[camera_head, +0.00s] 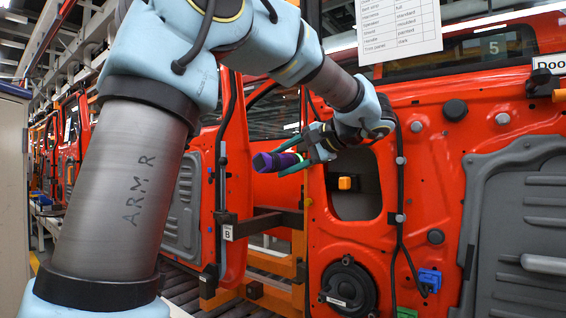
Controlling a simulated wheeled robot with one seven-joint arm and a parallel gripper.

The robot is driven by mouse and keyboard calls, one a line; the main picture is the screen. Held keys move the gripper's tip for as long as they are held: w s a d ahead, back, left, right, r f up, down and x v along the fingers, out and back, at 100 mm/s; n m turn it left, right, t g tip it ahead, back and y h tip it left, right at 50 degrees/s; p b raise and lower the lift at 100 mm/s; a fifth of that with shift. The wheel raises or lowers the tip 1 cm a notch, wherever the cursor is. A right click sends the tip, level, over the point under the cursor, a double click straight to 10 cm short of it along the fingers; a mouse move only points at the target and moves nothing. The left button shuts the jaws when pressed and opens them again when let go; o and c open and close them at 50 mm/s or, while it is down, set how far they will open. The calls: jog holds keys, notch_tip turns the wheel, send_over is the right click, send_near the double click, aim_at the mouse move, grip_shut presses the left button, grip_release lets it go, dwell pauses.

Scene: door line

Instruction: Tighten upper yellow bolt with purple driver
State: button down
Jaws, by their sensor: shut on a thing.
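The purple driver (266,161) is held in my gripper (297,158), to the left of the near red door. Its thick purple end points left, and the gripper and wrist cover its other end. My gripper is shut on it. A small yellow-orange block (345,183) shows in the door's dark opening, below and right of my gripper. A yellow-orange peg (560,95) shows at the right edge, partly cut off. I cannot tell which yellow part is the upper bolt. The driver is apart from both.
The near red door (450,140) has a speaker (349,287), a grey panel (530,220) and a black cable. A white sheet (398,25) hangs at the top. Another red door (232,190) stands at left behind my arm. Rollers (250,300) run below.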

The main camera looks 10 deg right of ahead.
aim_at(268, 160)
jog(key=shift+s+a+b, duration=0.25)
jog(key=shift+s+b, duration=0.05)
jog(key=shift+b, duration=0.15)
jog(key=shift+s+a+b, duration=1.5)
jog(key=shift+s+a, duration=0.6)
jog(key=shift+a, duration=0.15)
jog(key=shift+f, duration=0.1)
